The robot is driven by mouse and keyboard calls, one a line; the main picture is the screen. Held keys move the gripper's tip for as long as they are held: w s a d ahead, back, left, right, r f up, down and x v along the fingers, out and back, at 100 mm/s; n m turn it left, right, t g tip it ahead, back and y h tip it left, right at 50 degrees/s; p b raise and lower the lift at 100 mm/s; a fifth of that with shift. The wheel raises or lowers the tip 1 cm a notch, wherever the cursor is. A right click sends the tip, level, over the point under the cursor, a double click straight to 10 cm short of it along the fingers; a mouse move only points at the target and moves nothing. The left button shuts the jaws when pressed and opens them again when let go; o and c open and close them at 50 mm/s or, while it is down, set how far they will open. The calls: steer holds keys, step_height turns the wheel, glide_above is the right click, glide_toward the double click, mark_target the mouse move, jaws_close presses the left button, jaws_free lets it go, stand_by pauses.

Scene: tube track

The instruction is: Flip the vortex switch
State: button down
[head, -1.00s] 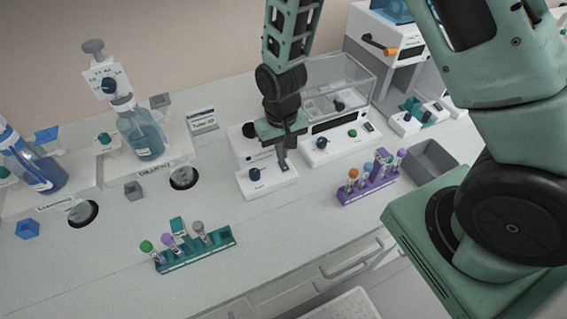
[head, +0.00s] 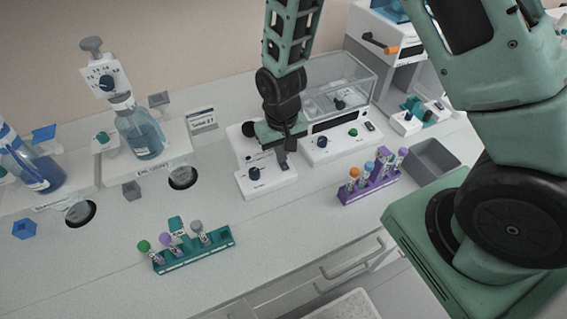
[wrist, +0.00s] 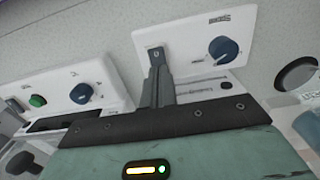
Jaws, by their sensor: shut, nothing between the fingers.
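The vortex mixer is the white device (head: 267,178) below my gripper in the head view, with a dark blue knob (head: 254,173) on its front panel. In the wrist view its panel (wrist: 190,42) shows the blue knob (wrist: 222,49) and a small grey switch (wrist: 154,54) to the left of the knob. My gripper (head: 283,162) is shut and empty. Its fingertips (wrist: 156,72) are right at the switch in the wrist view and partly cover it. I cannot tell whether they touch it or which way the switch is set.
A balance with a glass case (head: 340,85) stands just right of the mixer. A purple tube rack (head: 365,190) and a grey bin (head: 433,160) are farther right. A teal tube rack (head: 196,250) lies at the front left. Bottle stations (head: 140,135) stand at the left.

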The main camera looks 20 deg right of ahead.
steer(key=shift+f, duration=0.25)
steer(key=shift+r, duration=0.15)
steer(key=shift+r+p, duration=2.7)
steer(key=shift+r, duration=0.75)
steer(key=shift+a, duration=0.15)
steer(key=s+a+r+n+b, duration=0.3)
steer(key=s+r+n+b, duration=0.1)
steer(key=s, duration=0.6)
steer(key=s+a+r+n+b, duration=0.3)
steer(key=s+r+b, duration=0.2)
steer(key=s, duration=0.5)
steer(key=shift+r+n+y+b, duration=0.3)
steer(key=shift+n+b, duration=0.1)
steer(key=shift+b, duration=0.1)
